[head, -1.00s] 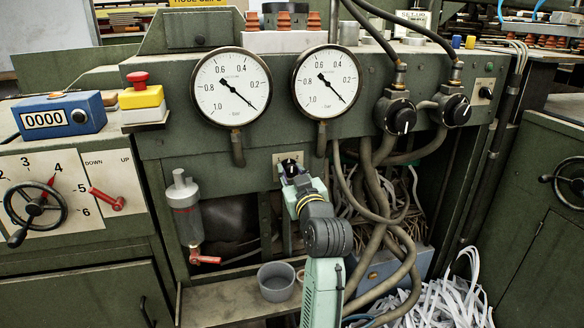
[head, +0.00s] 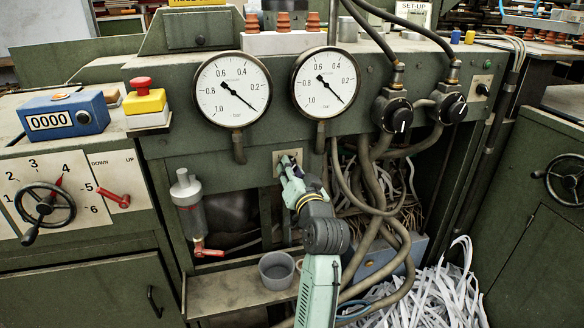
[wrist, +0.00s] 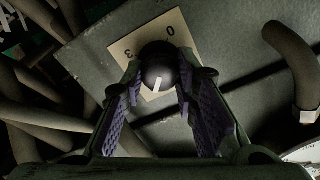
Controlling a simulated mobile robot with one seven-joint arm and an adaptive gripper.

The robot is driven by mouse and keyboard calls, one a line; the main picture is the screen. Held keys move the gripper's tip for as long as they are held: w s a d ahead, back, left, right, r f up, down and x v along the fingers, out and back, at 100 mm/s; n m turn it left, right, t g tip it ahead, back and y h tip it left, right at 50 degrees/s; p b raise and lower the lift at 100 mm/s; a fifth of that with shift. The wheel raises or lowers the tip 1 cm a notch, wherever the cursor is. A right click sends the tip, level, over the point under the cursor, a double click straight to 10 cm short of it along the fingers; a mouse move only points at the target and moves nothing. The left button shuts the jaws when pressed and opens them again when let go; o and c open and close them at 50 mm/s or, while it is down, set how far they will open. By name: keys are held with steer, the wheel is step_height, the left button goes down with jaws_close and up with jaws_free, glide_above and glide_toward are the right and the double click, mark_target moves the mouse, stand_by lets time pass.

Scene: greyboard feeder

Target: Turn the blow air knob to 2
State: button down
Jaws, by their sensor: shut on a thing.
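A round black knob (wrist: 157,65) with a white pointer line sits on a small beige dial plate (wrist: 125,47) in the wrist view. The figures 0 and 3 show on the plate; other marks are hidden by the knob and fingers. The white line points toward the bottom of that view. My gripper (wrist: 160,77) is shut on the knob, with one purple-padded finger on each side. In the head view, my gripper (head: 288,166) reaches the plate (head: 279,156) below the two gauges, and hides the knob.
Two pressure gauges (head: 232,90) (head: 325,82) are above the gripper. Two other black knobs (head: 398,116) (head: 452,108) are to the right, with hoses (head: 368,180) hanging below. A grey cup (head: 276,271) stands on the lower shelf (head: 225,292).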

stand_by(0.5)
steer(key=c, duration=1.3)
jaws_free()
steer(key=v, duration=1.2)
steer(key=shift+d, duration=0.1)
